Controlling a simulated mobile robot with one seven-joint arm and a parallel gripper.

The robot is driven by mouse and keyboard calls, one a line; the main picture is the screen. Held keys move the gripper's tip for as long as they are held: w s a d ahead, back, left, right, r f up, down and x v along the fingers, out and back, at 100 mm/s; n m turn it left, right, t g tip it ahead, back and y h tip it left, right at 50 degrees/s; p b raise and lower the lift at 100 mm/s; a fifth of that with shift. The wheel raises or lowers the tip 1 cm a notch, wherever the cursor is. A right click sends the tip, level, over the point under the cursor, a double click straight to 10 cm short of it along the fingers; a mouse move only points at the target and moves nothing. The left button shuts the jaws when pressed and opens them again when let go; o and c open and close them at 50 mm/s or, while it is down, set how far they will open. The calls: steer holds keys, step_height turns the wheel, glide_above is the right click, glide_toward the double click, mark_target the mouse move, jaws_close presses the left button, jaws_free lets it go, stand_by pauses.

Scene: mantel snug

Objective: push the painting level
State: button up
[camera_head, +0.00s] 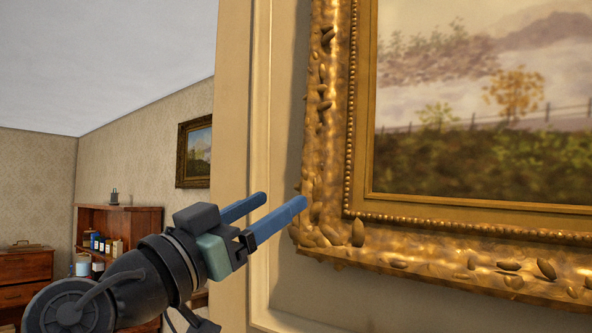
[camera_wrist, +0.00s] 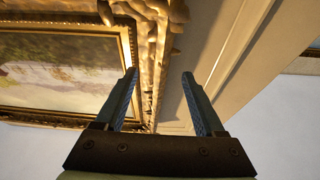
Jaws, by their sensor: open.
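The painting (camera_head: 480,110) is a landscape in a wide, ornate gold frame (camera_head: 330,110) on a pale panelled wall, filling the right of the head view. Its lower left corner is in view; its top and right side are cut off. The lower edge slopes down to the right in the picture, but I cannot tell how much is tilt. My gripper (camera_head: 284,200) is open and empty, beside that corner, one fingertip overlapping the frame's left edge. In the wrist view the frame's edge (camera_wrist: 153,60) shows between the fingers of my gripper (camera_wrist: 160,73). I cannot tell whether they touch.
A raised wall moulding (camera_head: 259,150) runs down left of the frame. Far left, a smaller painting (camera_head: 196,152) hangs on another wall above a wooden bookcase (camera_head: 120,220), with a wooden chest (camera_head: 25,270) beside it. The space left of my gripper looks clear.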

mark_target(304, 185)
steer(key=p+x, duration=0.3)
steer(key=x, duration=0.3)
steer(key=shift+w+r, duration=0.3)
steer(key=shift+w+d+r+p, duration=0.1)
steer(key=shift+w+d+p, duration=0.3)
steer(key=shift+w+p, duration=0.1)
steer(key=shift+c, duration=0.2)
jaws_close()
stand_by(0.3)
